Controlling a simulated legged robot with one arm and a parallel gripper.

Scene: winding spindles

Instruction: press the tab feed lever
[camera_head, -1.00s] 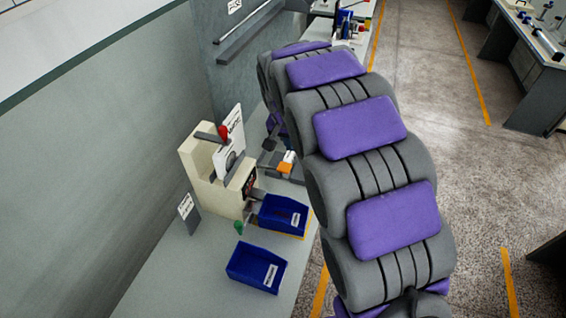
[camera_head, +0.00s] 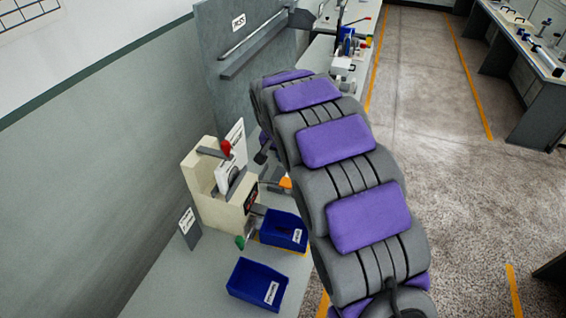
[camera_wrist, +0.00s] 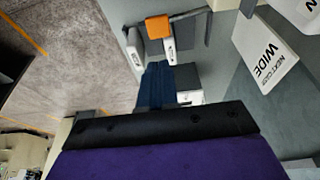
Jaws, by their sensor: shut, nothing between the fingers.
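An orange pad (camera_head: 285,183) on a small device shows beside the cream machine, partly behind my arm. In the wrist view the orange pad (camera_wrist: 158,27) sits on a grey bar with a white block beside it. The cream machine (camera_head: 212,196) has a red knob (camera_head: 226,148) on a dark lever and a green knob (camera_head: 240,242) low in front. No readable label tells which of these is the tab feed lever. My gripper (camera_wrist: 157,66) shows in the wrist view as two dark blue fingers, shut and empty, just short of the orange pad. Contact is not visible.
Two blue bins (camera_head: 258,286) (camera_head: 284,230) stand on the bench in front of the machine. A labelled card (camera_head: 188,222) stands at its left. In the wrist view a white "WIDE" card (camera_wrist: 266,55) is to the right. A grey panel (camera_head: 232,90) rises behind.

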